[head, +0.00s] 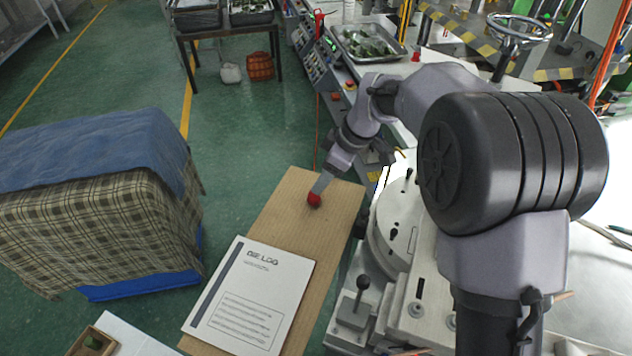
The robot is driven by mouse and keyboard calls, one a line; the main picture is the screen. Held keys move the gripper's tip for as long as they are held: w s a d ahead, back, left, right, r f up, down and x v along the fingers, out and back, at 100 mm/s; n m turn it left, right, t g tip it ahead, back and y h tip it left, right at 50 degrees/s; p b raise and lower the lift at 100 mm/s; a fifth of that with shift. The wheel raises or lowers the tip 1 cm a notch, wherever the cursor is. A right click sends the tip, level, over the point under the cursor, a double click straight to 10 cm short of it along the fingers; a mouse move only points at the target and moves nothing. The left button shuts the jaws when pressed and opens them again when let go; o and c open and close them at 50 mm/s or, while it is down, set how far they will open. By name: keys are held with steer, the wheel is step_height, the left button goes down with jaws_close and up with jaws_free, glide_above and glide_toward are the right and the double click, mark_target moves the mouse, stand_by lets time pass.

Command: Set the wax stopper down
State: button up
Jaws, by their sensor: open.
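A small red piece (314,200), which looks like the wax stopper, is on the brown board (285,215), near its far end. My gripper (316,193) points down at it, with its fingertips right at the top of the red piece. The gripper is open. The fingers are small in this view, and I cannot tell whether they still touch the piece. The side of the red piece toward the gripper is partly hidden.
A white booklet (252,297) lies on the near part of the board. A round metal machine plate (398,222) with knobs stands close on the right. A cloth-covered stack (95,205) stands at the left. A small wooden box (78,348) is at the bottom left.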

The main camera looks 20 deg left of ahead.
steer(key=s+d+r+m+t, duration=0.1)
steer(key=s+d+r+m, duration=0.25)
steer(key=d+r, duration=0.35)
steer(key=s+d+r+m+t, duration=0.25)
steer(key=d+r+m, duration=0.25)
steer(key=d+r, duration=0.3)
steer(key=s+d+m+t+h, duration=0.1)
steer(key=s+d+m, duration=0.5)
steer(key=s, duration=0.3)
steer(key=s+d+m+t+h, duration=0.1)
steer(key=s+d+m, duration=0.5)
steer(key=s, duration=0.3)
steer(key=shift+s+d+f+m+h+p, duration=0.2)
steer(key=shift+s+f+m+h+p, duration=0.15)
steer(key=shift+m, duration=0.5)
